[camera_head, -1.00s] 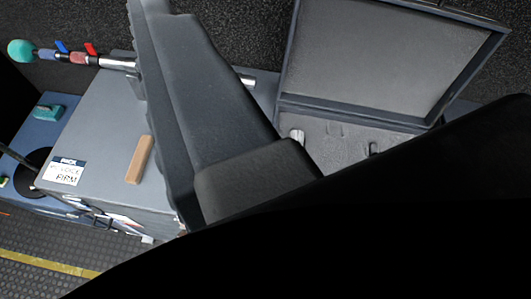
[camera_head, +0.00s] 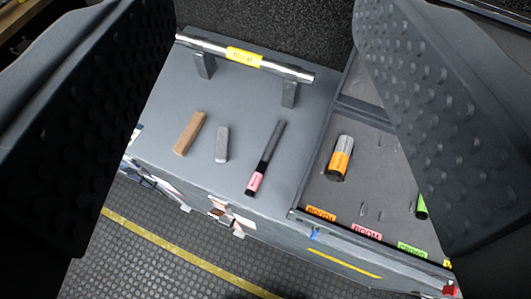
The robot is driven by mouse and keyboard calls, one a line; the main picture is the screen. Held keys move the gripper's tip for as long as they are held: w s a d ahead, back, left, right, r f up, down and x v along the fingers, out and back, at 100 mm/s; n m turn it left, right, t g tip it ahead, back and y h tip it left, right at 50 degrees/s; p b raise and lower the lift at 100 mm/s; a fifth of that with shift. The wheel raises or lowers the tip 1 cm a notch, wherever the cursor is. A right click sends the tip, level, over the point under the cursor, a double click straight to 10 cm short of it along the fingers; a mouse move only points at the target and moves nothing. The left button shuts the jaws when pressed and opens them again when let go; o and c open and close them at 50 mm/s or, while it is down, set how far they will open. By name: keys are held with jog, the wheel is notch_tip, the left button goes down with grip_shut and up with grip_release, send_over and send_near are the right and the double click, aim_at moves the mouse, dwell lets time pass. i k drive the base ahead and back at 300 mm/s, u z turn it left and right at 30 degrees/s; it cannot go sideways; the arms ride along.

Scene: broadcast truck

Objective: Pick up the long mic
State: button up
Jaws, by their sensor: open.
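A long thin mic (camera_head: 265,160), dark with a pink band near its lower end, lies tilted on the grey case top. It is right of a short grey block and left of the open case. My gripper (camera_head: 263,120) is open, with one dark studded finger at each side of the view. The mic shows in the gap between the fingers, and neither touches it. The right finger hides part of the open case.
A chrome rod (camera_head: 285,70) with a yellow label rests on two posts behind the mic. A tan block (camera_head: 189,133) and a grey block (camera_head: 222,144) lie to the left. The open case (camera_head: 297,205) holds an orange-and-grey mic (camera_head: 341,158) and a partly hidden green-banded item (camera_head: 421,206).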

aim_at(257, 178)
jog(key=z, duration=0.65)
jog(key=k, duration=1.35)
jog(key=u, duration=0.5)
jog(key=i, duration=1)
jog(key=z, duration=0.05)
